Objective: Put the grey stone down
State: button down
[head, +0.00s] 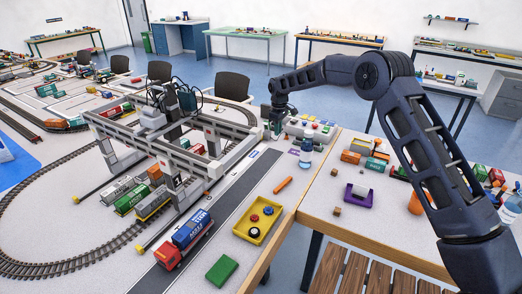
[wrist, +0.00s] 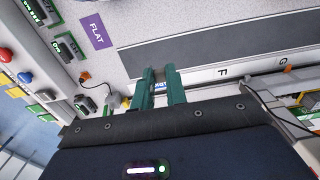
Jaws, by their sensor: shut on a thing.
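My gripper (wrist: 159,74) shows two teal fingers in the wrist view, shut with a narrow gap between them. The grey stone in their grip is mostly hidden by the fingers, and its outline cannot be made out. In the head view my gripper (head: 276,127) hangs at the far end of the crane layout, beside a panel with coloured buttons (head: 312,129). The fingers point toward a dark grey road strip (wrist: 215,50) in the wrist view. I cannot tell how high the fingertips are above the surface.
A gantry crane (head: 180,150) stands over the tracks on the left. A red and blue truck (head: 190,238) is on the road.

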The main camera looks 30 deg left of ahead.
aim_at(276, 165)
notch_tip(276, 165, down, 18)
jog(key=shift+f, duration=0.1)
dwell(0.5)
jog(key=shift+f, duration=0.15)
jog(key=c, duration=1.4)
grip_release()
notch_tip(276, 165, up, 12)
jog(key=shift+r, duration=0.2)
